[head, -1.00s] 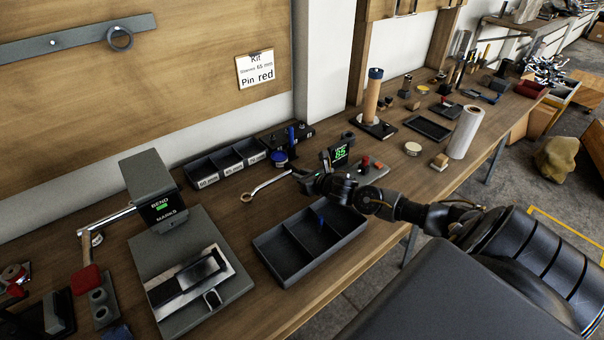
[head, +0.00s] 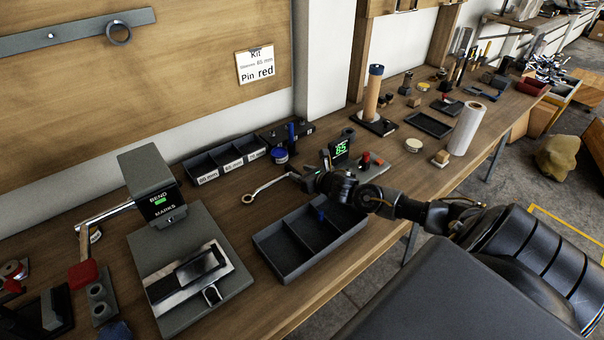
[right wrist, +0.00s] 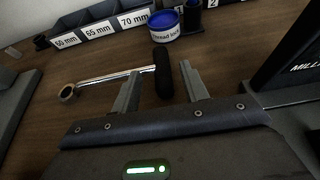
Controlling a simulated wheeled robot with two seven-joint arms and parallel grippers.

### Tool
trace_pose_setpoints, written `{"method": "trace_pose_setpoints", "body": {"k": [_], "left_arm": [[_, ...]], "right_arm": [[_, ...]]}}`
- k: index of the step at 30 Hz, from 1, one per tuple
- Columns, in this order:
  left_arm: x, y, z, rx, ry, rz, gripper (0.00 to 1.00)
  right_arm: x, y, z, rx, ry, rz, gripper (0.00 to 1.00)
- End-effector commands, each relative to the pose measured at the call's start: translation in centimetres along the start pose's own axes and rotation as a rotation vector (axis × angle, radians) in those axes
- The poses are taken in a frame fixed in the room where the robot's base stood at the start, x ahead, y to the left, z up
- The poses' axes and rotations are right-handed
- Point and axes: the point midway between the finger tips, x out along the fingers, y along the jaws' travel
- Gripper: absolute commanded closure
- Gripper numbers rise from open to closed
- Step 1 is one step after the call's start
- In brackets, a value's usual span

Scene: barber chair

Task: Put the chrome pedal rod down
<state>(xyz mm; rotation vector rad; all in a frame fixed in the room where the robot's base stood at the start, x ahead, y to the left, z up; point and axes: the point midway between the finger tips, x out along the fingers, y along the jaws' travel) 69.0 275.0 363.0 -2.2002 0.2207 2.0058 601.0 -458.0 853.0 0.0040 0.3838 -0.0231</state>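The chrome pedal rod (head: 268,186) lies at a slant on the wooden bench, behind the divided dark tray, with its ring end to the left. In the right wrist view its chrome shaft (right wrist: 105,77) runs from the ring at left to a black rubber end (right wrist: 162,74). My right gripper (head: 308,180) is at the rod's right end. In the right wrist view its two fingers (right wrist: 163,86) stand apart on either side of the black end, with gaps showing. My left gripper is not in view.
The divided dark tray (head: 285,263) is in front of the rod. A labelled bin row (head: 218,168) and a blue-lidded tub (head: 280,156) stand behind it. A bending fixture (head: 190,275) is at left. A display with green digits (head: 340,150) stands close to my right gripper.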

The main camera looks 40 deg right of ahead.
Motion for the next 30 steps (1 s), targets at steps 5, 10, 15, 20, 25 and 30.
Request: {"method": "trace_pose_setpoints", "body": {"k": [5,10,15,20,25,30], "left_arm": [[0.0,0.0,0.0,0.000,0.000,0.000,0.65],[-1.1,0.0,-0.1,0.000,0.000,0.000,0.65],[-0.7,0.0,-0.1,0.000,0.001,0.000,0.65],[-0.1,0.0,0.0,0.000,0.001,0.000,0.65],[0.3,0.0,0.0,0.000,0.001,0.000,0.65],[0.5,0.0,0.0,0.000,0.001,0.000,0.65]], "right_arm": [[0.0,0.2,-0.6,-0.001,0.012,0.003,0.56],[-0.5,0.2,0.5,-0.001,0.012,0.003,0.56],[-3.2,0.1,0.4,-0.006,0.011,0.004,0.56],[-7.0,0.1,0.4,-0.006,0.011,0.005,0.56],[-10.1,0.1,0.6,-0.003,0.009,0.004,0.56],[-11.8,0.1,0.8,-0.002,0.007,0.002,0.56]]}}
